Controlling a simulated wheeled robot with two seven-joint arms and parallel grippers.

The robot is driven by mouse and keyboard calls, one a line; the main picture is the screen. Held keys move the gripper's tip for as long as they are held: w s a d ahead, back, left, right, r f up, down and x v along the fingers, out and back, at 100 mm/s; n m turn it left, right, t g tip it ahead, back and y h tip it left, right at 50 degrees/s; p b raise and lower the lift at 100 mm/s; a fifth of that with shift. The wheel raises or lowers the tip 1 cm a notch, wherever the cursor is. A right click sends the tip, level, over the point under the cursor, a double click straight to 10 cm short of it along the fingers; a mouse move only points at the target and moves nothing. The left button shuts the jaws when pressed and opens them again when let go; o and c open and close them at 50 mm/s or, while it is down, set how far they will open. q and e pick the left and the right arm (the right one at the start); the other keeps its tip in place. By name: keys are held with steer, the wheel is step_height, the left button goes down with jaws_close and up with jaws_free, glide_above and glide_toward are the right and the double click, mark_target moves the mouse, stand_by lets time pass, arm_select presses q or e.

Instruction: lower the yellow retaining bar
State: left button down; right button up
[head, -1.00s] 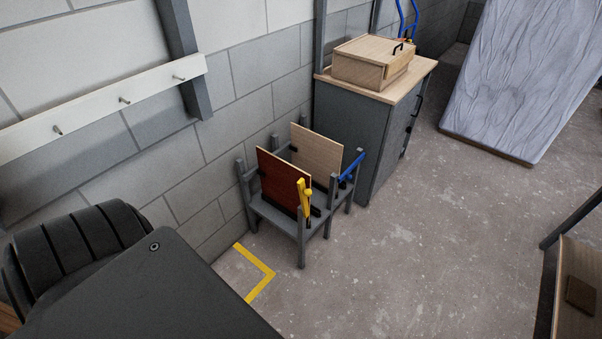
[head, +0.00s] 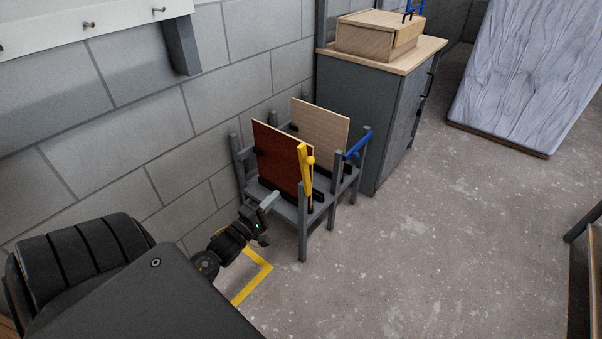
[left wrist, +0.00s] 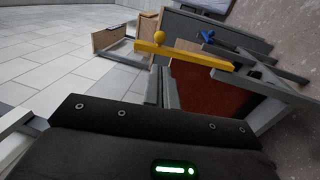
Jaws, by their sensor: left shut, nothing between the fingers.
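The yellow retaining bar (head: 305,172) stands nearly upright at the front of a grey rack (head: 286,210), with a round yellow knob on it. It is beside the front edge of a dark red panel (head: 275,155) standing in the rack. In the left wrist view the yellow bar (left wrist: 190,57) and its knob (left wrist: 159,38) show beyond the fingers, with the red panel (left wrist: 205,88) behind. My left gripper (head: 273,199) is shut and empty, left of the bar and apart from it. Its fingers also show in the left wrist view (left wrist: 162,85). My right gripper is out of view.
A pale wood panel (head: 322,128) stands in the neighbouring slot, with a blue bar (head: 357,145) slanting at its front. A grey cabinet (head: 372,120) with a wooden box (head: 378,37) stands behind. Yellow tape (head: 257,275) marks the floor.

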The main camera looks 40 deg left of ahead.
arm_select(q)
steer(key=w+r, duration=0.2)
steer(key=w, duration=1.1)
steer(key=shift+w+a, duration=0.15)
steer(key=shift+w, duration=0.1)
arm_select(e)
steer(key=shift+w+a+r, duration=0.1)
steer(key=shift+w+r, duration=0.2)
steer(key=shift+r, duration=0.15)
arm_select(q)
steer(key=shift+r, duration=0.2)
